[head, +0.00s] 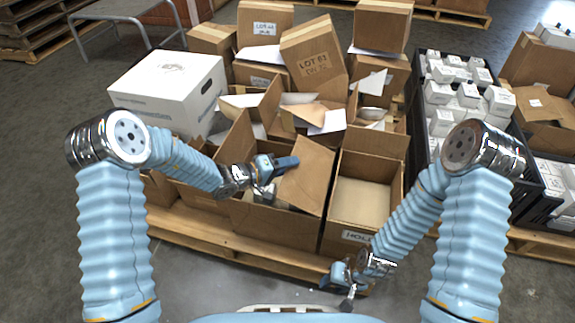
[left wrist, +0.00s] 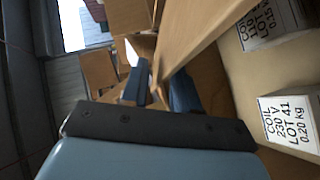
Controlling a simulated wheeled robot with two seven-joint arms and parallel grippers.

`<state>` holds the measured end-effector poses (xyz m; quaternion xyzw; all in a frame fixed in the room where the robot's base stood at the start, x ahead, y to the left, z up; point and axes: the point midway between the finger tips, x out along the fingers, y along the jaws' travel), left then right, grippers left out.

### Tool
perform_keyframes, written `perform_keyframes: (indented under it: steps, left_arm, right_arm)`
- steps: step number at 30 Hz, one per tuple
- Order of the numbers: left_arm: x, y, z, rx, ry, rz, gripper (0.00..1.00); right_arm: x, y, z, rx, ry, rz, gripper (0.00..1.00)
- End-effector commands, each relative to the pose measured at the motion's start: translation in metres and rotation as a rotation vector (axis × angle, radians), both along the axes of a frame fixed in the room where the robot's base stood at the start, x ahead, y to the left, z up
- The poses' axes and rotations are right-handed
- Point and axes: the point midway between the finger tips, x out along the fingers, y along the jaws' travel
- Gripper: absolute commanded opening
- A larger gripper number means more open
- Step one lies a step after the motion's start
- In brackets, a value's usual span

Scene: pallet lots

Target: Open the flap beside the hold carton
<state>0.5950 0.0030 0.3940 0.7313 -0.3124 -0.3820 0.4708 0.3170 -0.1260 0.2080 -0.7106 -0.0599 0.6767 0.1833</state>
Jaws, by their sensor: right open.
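The hold carton (head: 362,190), with a partly hidden label on its front, stands open at the front of the pallet. The carton beside it (head: 262,222) on the left has a raised brown flap (head: 310,170) slanting over its right side. My left gripper (head: 279,168) is at the upper left edge of this flap. In the left wrist view its fingers (left wrist: 160,92) stand apart, with the flap (left wrist: 190,38) edge running between them; contact cannot be told. Small labelled coil boxes (left wrist: 290,122) show inside the carton. My right gripper (head: 345,277) is open and empty, low in front of the hold carton.
A white carton (head: 170,85) stands at the left of the pallet (head: 235,255). Stacked brown cartons (head: 315,58) rise behind. A black crate of white boxes (head: 455,85) stands at the right. Grey floor (head: 55,200) is clear at the left.

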Motion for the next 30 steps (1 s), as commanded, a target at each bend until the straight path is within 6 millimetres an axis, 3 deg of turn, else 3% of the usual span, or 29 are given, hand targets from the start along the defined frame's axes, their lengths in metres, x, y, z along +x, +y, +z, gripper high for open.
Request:
perform_keyframes:
  steps: [3, 9, 30]
  left_arm:
    - [-0.0001, 0.0002, 0.0001, 0.000, 0.000, 0.000, 0.27]
    - [-0.0001, 0.0004, -0.0001, 0.000, 0.000, 0.000, 0.00]
    - [-0.0002, 0.0008, -0.0002, 0.001, 0.000, 0.000, 0.00]
  right_arm:
    - [0.0000, 0.0000, 0.0000, 0.000, 0.000, 0.000, 0.43]
    - [0.0000, 0.0000, 0.0000, 0.000, 0.000, 0.000, 0.43]
    - [0.0000, 0.0000, 0.0000, 0.000, 0.000, 0.000, 0.43]
